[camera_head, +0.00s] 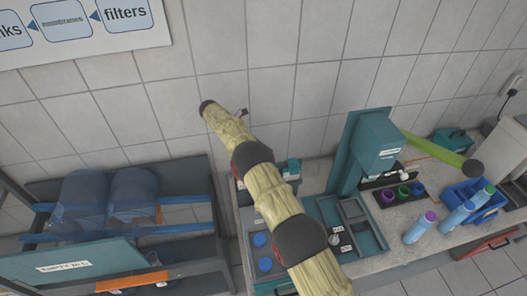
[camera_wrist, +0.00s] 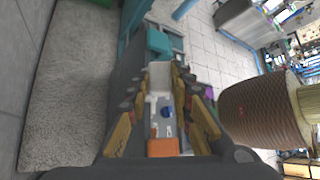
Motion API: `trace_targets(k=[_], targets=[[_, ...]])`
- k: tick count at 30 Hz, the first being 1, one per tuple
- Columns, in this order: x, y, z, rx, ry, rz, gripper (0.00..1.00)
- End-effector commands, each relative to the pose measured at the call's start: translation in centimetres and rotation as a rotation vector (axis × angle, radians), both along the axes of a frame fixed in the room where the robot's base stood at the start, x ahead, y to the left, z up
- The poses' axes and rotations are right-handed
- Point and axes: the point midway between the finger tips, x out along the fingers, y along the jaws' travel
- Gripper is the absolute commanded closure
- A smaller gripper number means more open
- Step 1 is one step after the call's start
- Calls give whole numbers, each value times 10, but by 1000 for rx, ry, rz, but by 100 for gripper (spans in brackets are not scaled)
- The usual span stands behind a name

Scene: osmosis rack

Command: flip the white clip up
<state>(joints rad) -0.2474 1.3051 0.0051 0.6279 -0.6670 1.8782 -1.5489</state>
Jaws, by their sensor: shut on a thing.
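The white clip (camera_wrist: 159,76) shows in the wrist view as a pale piece between the tips of my gripper (camera_wrist: 160,88). The gripper's dark and yellow fingers are shut on it, one on each side. A teal block (camera_wrist: 159,42) lies just beyond the clip. In the head view a small teal part (camera_head: 292,165) shows behind my arm, which hides the gripper and the clip there. I cannot tell the clip's angle clearly.
A teal stand (camera_head: 376,140) with a green lever (camera_head: 432,147) stands right of my arm. Cups, blue bottles (camera_head: 420,228) and a blue crate (camera_head: 487,203) occupy the counter's right. Blue water jugs (camera_head: 133,196) lie in a rack at left. A tiled wall (camera_head: 310,90) is behind.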

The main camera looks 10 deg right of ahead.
Motion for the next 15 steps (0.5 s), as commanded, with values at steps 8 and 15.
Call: trace_targets(k=[8, 15], targets=[[4, 0, -3, 0, 49, -1, 100], [5, -1, -3, -1, 71, 1, 100]])
